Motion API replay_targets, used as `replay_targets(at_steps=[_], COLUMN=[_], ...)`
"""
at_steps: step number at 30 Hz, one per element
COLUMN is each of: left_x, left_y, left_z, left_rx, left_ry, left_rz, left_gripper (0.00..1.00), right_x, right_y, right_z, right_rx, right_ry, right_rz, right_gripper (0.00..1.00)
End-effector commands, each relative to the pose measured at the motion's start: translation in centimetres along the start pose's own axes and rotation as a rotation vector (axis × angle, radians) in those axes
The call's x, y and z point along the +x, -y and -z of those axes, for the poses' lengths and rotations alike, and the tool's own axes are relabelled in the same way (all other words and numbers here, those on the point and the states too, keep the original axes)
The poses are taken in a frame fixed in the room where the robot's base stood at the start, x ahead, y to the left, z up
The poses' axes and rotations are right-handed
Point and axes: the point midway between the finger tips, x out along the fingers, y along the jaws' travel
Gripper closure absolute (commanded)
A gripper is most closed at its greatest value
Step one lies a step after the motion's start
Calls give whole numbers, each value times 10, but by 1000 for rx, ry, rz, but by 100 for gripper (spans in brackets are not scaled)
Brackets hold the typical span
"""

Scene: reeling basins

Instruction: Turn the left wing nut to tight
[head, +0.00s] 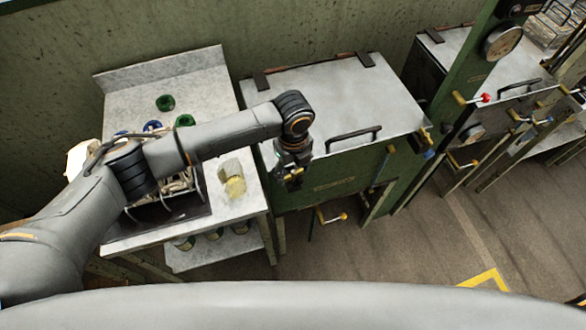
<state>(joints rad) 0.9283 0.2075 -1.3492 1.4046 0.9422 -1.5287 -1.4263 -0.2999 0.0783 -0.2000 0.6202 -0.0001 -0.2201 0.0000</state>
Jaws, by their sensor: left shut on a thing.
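My left arm reaches in from the left, and my left gripper (292,180) points down at the front left corner of the green basin (335,184) with the grey lid. It is shut on the left wing nut (296,171), of which only a small brass-coloured bit shows between the fingers. The nut's angle cannot be told. Another brass-coloured fitting (390,150) shows at the basin's front right. My right gripper is not in view.
A grey lid (335,95) with a black handle (353,136) covers the basin. A yellow-handled lever (331,217) sticks out below. The floor (420,245) at right is clear.

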Motion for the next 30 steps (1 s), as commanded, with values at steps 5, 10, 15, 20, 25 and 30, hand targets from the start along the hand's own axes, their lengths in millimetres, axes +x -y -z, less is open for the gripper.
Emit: replay_targets(at_steps=[5, 10, 15, 20, 25, 30], left_x=[0, 0, 0, 0, 0, 0], left_y=[0, 0, 0, 0, 0, 0], left_z=[0, 0, 0, 0, 0, 0], left_rx=[124, 207, 257, 276, 281, 281], left_ry=[-1, -1, -1, -1, -1, -1], left_rz=[2, 2, 2, 2, 2, 1], left_gripper=[71, 71, 71, 71, 71, 71], right_x=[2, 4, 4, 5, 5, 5], right_y=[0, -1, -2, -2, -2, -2], right_z=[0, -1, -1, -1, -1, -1], right_rx=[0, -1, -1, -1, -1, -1], right_ry=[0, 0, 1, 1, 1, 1], right_rz=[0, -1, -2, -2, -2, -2], right_gripper=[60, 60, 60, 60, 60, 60])
